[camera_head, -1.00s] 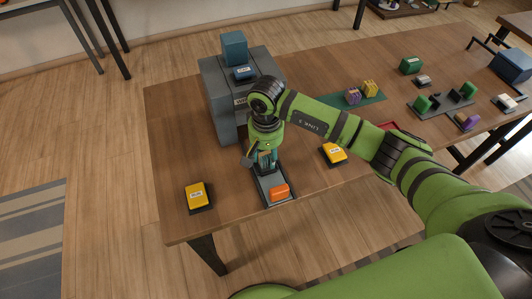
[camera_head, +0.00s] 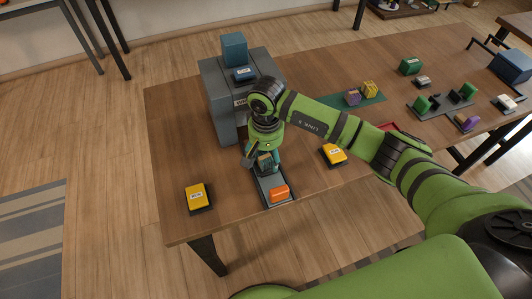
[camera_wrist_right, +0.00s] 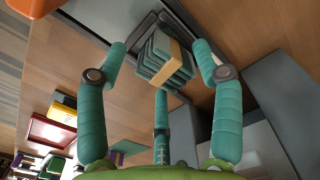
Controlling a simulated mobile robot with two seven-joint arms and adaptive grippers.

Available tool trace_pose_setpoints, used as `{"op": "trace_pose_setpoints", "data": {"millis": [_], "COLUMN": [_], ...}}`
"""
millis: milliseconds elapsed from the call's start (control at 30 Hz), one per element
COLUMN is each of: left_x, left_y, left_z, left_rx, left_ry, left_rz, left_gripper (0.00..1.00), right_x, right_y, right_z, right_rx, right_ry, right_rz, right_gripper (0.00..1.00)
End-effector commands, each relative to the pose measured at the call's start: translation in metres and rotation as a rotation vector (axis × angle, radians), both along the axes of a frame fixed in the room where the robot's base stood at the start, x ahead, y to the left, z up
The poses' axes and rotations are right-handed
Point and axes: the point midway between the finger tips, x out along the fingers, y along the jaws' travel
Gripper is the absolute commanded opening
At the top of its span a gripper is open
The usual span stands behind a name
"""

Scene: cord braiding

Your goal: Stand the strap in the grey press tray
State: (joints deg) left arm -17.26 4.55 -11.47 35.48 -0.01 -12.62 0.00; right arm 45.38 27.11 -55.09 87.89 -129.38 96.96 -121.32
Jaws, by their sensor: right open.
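The strap (camera_wrist_right: 167,62) is a teal folded stack with a tan band around it. In the right wrist view it sits between my fingers, over the grey press tray (camera_wrist_right: 119,22). In the head view the strap (camera_head: 265,163) shows at the tray's back part, partly hidden by my fingers. The tray (camera_head: 264,188) lies on the table, with an orange block at its front end. My right gripper (camera_head: 262,160) is open around the strap, fingers spread apart from its sides; it also shows in the right wrist view (camera_wrist_right: 160,72). My left gripper is out of view.
A grey press (camera_head: 222,101) stands behind the tray. The orange block (camera_head: 279,194) is at the tray's front. Yellow blocks flank it, one left (camera_head: 198,195), one right (camera_head: 334,153). A green mat (camera_head: 337,101) lies further right. The table's left front is mostly clear.

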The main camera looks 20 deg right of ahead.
Motion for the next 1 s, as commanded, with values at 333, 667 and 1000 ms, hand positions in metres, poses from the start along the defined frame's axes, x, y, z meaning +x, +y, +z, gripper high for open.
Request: {"op": "trace_pose_setpoints", "data": {"millis": [333, 667, 1000], "left_x": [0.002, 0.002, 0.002], "left_y": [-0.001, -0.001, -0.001], "left_z": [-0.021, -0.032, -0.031], "left_rx": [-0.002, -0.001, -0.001], "left_ry": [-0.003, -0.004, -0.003], "left_rz": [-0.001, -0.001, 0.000], "left_gripper": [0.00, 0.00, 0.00], "right_x": [0.002, 0.000, 0.000], "right_y": [0.000, 0.000, 0.000], "right_z": [0.075, 0.120, 0.124], "right_rx": [0.000, 0.000, 0.000], "right_ry": [-0.007, -0.001, 0.001], "right_rz": [0.001, -0.001, -0.001], "right_gripper": [0.67, 0.67, 0.67]}}
